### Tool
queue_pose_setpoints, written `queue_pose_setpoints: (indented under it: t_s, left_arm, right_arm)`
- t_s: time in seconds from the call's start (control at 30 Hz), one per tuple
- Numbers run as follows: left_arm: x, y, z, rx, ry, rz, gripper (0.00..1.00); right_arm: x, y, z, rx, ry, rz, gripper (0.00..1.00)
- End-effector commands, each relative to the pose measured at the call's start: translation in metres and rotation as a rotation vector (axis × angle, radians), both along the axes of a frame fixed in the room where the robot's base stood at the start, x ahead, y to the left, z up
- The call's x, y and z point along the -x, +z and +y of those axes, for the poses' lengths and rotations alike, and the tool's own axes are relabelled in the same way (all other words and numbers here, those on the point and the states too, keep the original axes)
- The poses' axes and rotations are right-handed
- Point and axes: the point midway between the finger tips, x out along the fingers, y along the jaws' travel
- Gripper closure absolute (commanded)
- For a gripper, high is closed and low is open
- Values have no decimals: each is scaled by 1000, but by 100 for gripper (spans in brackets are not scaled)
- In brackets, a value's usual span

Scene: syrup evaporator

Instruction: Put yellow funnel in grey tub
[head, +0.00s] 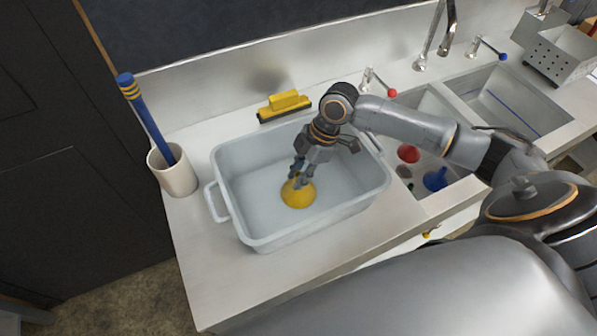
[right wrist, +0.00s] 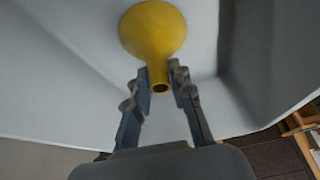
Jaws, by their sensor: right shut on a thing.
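The yellow funnel (head: 298,194) is inside the grey tub (head: 262,240), mouth down, at or just above the tub's floor. My right gripper (head: 298,180) reaches down into the tub and is shut on the funnel's spout. In the right wrist view the funnel (right wrist: 153,32) has its spout between the two fingers (right wrist: 160,80), with the cone beyond the fingertips. Whether the rim touches the floor of the tub cannot be told. The tub stands on the counter left of the sink. My left gripper is not in view.
A white crock (head: 174,175) with a blue-handled brush (head: 145,118) stands left of the tub. A yellow squeegee (head: 284,104) lies behind it. The sink at right holds a red item (head: 408,153) and a blue funnel (head: 435,179). The counter front (head: 240,285) is clear.

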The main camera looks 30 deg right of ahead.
Motion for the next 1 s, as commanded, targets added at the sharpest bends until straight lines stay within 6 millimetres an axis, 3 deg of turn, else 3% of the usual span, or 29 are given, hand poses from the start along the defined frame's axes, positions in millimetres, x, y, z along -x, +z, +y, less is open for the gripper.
queue_pose_setpoints:
  t_s: [0.2, 0.23, 0.33, 0.57, 0.7, 1.0]
  left_arm:
    - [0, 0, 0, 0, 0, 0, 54]
    - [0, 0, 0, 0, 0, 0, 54]
    - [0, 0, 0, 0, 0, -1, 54]
    - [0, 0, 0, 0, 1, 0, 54]
    - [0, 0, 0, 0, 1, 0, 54]
    - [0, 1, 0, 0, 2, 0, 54]
  right_arm:
    - [0, -1, 0, 0, 0, 0, 100]
    - [0, -1, 0, 0, 0, 0, 74]
    - [0, -1, 0, 0, 0, -1, 54]
    - [0, 0, 0, 0, 0, -1, 52]
    - [0, 0, 0, 0, 0, -1, 29]
    - [0, 1, 0, 0, 0, -1, 29]
